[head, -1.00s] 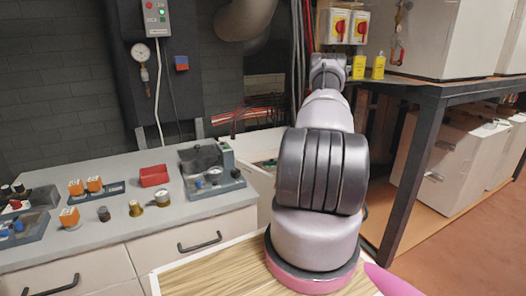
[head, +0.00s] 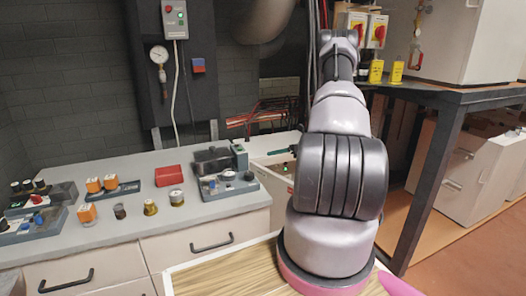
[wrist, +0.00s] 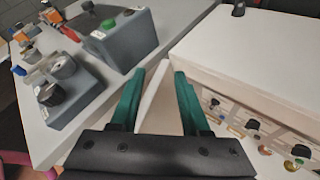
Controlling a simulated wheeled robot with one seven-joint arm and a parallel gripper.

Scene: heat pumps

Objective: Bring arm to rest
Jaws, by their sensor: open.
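My gripper (wrist: 160,76) shows in the wrist view with two green fingers spread apart and nothing between them. Its fingers are over the gap between the grey worktop and a white box-like unit. In the head view my arm rises from its pink-ringed base and bends at the top; the gripper is mostly hidden behind it. A small green piece left of the arm may be a fingertip.
The grey worktop (head: 120,235) on the left carries a red tray (head: 168,176), a grey device (head: 228,183) and several small parts. The white unit (wrist: 245,55) lies close right of the fingers. A dark metal table (head: 433,188) stands right of my arm.

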